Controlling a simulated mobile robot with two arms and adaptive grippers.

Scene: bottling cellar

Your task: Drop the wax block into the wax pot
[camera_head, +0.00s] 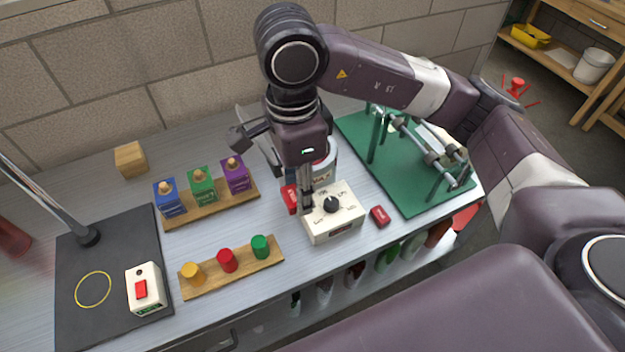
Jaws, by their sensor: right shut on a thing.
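My right gripper (301,196) points down over the bench at the wax heater and is shut on a red wax block (290,199). The block shows just left of the fingers, beside the heater; I cannot tell whether it touches the bench. The wax pot (327,170) is a grey can with a wax label, partly hidden behind the gripper. A cream heater box (345,221) with a black dial stands in front of it. A second red block (380,215) lies on the bench right of the heater. My left gripper is not in view.
A green stand (404,190) with metal rods is at the right. Wooden racks hold coloured boxes (203,185) and coloured caps (227,261). A black mat (75,262) with a red-switch box (145,289) lies left. A wooden block (130,160) sits at the back.

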